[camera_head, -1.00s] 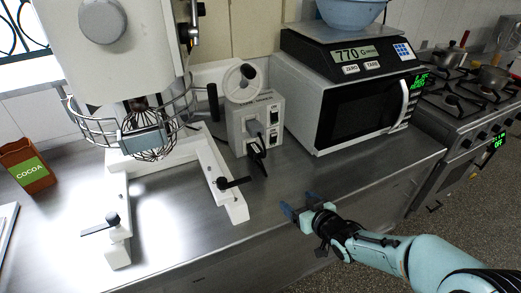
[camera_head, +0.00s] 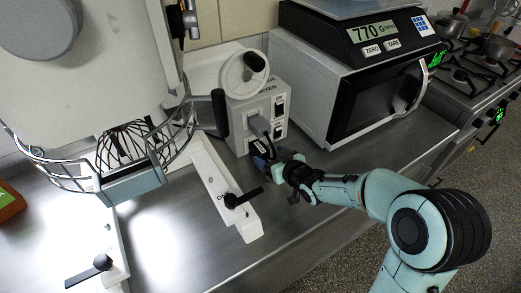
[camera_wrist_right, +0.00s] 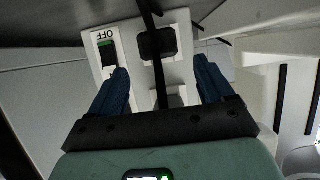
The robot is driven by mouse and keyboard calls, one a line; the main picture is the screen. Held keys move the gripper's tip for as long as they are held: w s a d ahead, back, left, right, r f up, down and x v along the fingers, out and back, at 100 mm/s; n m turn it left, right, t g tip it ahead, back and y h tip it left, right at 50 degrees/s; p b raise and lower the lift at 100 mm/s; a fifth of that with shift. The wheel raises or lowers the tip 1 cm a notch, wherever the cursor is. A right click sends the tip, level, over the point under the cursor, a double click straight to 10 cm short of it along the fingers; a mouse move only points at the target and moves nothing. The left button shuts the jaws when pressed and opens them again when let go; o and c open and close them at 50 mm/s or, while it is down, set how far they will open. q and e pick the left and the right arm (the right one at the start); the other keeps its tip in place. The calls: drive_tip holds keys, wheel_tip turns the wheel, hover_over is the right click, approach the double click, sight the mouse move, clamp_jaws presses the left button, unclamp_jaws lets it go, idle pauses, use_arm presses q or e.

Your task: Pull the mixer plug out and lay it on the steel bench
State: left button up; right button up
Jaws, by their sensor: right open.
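A grey plug (camera_head: 257,126) sits in the front of the grey-white socket box marked MIXER (camera_head: 238,140). My right gripper (camera_head: 262,153) is close in front of the box, just below the grey plug. In the right wrist view its blue fingers (camera_wrist_right: 164,82) are spread apart, with a black cable (camera_wrist_right: 158,75) running between them. A black block (camera_wrist_right: 157,44) is on the box face beyond the fingertips. A grey piece (camera_wrist_right: 172,97) is partly hidden by the gripper body. The steel bench (camera_head: 325,160) carries the box. My left gripper is not in view.
The mixer's white leg (camera_head: 225,190) with a black clamp handle (camera_head: 243,197) lies left of my right gripper. The microwave (camera_head: 350,90), with a scale (camera_head: 365,30) on top, stands to the right. Bare bench lies before the microwave and between the mixer legs.

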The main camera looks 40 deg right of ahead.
sight(265, 154)
drive_tip(key=x, duration=0.8)
drive_tip(key=c, duration=1.2)
drive_tip(key=shift+o, duration=0.2)
drive_tip(key=shift+s+a+b, duration=0.15)
drive_tip(key=shift+s+b, duration=0.25)
drive_tip(key=shift+s, duration=0.85)
drive_tip(key=shift+s+a, duration=0.2)
drive_tip(key=shift+s, duration=1.8)
